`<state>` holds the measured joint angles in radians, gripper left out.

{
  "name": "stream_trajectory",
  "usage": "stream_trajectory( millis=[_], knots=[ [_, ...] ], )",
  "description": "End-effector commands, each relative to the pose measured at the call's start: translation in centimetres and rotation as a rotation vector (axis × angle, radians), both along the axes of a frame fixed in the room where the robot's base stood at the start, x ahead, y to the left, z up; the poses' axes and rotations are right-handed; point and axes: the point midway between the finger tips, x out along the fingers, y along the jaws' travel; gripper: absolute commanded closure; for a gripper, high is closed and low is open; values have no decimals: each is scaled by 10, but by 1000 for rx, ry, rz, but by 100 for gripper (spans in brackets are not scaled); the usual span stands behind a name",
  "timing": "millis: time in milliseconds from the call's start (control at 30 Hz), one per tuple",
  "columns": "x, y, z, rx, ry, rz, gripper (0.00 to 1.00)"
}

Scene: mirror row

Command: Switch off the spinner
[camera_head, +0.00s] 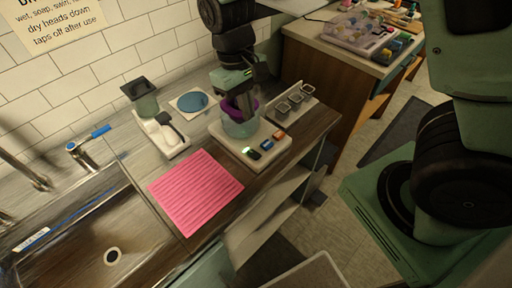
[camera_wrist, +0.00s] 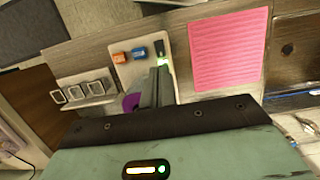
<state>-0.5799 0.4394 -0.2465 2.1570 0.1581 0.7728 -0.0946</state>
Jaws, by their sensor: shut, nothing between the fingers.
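The spinner has a pale base (camera_head: 225,138) on the counter, with a clear teal cup (camera_head: 240,124) and a purple ring or insert (camera_head: 232,110) at its top. On the base's front are a black switch (camera_head: 254,155) beside a lit green light, an orange control (camera_head: 279,135) and a blue control (camera_head: 266,144). My gripper (camera_head: 243,112) is shut and empty, pointing down over the cup in the head view. In the wrist view the fingers (camera_wrist: 158,75) reach toward the black switch (camera_wrist: 160,48) and green glow; contact cannot be told.
A pink ribbed mat (camera_head: 195,190) lies in front, beside the sink (camera_head: 100,245). A white stand with a dark cup (camera_head: 145,100) and a blue disc (camera_head: 193,102) stand behind left. A rack of small square frames (camera_head: 295,100) is right, near the counter's edge.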

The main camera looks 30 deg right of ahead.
Motion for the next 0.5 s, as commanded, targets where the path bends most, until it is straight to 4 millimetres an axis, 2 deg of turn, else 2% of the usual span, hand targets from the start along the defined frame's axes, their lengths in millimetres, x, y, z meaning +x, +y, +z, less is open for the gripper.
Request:
stream_trajectory(
  millis=[500],
  knots=[
    [-21,-7,-95,-2,5,-1,100]
  ],
)
